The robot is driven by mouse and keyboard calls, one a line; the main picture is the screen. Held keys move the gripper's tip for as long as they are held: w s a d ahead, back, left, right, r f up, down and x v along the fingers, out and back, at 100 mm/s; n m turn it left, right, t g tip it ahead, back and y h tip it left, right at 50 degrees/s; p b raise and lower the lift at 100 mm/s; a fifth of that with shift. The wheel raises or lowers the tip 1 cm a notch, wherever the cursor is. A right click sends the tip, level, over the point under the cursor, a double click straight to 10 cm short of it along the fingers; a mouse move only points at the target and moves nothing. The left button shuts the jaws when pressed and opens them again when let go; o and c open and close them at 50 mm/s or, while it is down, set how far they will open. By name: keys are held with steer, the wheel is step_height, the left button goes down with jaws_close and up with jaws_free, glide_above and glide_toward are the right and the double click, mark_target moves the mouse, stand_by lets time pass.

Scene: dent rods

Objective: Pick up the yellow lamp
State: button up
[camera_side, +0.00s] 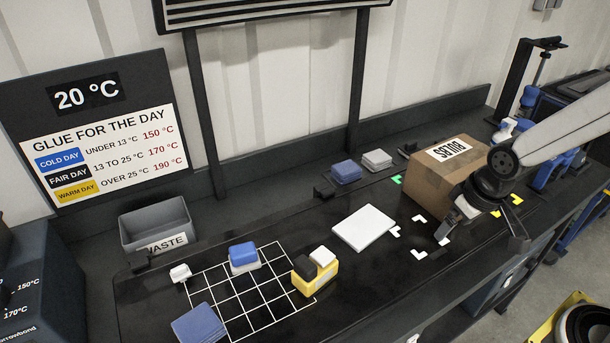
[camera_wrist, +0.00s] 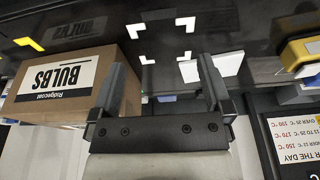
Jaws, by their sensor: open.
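A yellow block-like thing (camera_side: 316,280) with a black and a white piece on top sits at the right edge of the white grid. I cannot tell if it is the lamp; nothing else in view looks clearly like a yellow lamp. It shows partly at the upper right edge of the wrist view (camera_wrist: 298,50). My gripper (camera_side: 484,230) is open and well to the right of it, beside the cardboard box. In the wrist view, nothing is between its fingers (camera_wrist: 160,70).
A cardboard box marked BULBS (camera_side: 438,178) stands close by my gripper and shows at left in the wrist view (camera_wrist: 60,85). A white slab (camera_side: 364,228) lies between box and grid. Blue blocks (camera_side: 243,257) and a WASTE bin (camera_side: 156,225) are further left.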

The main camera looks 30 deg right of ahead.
mark_target(323, 258)
steer(key=shift+w+a+f+m+g+y, duration=0.2)
steer(key=shift+a+f+m+g+y, duration=0.1)
steer(key=shift+a+f+m+g, duration=0.4)
steer(key=w+a+m+g+y, duration=0.1)
steer(key=a+m, duration=0.1)
steer(key=w+a+f+m+g+y, duration=0.1)
steer(key=a+m+y, duration=0.1)
steer(key=a+m, duration=0.1)
steer(key=w+a+f+m+g+y, duration=0.1)
steer(key=a+m+g+y, duration=0.1)
steer(key=a, duration=0.1)
steer(key=shift+w+m, duration=0.1)
steer(key=shift+m, duration=0.2)
steer(key=w+a+m+y, duration=0.4)
steer(key=a, duration=0.1)
steer(key=w+a+m+y, duration=0.1)
steer(key=w+a+y, duration=0.1)
steer(key=a+y, duration=0.1)
steer(key=shift+w+r+m+g, duration=0.1)
steer(key=shift+r+m+g, duration=0.2)
steer(key=shift+m, duration=0.1)
steer(key=shift+w+a+m+y, duration=0.3)
steer(key=shift+w+a, duration=0.05)
steer(key=shift+x, duration=1.25)
steer(key=shift+a, duration=0.15)
steer(key=shift+x, duration=2.45)
steer(key=shift+f, duration=0.1)
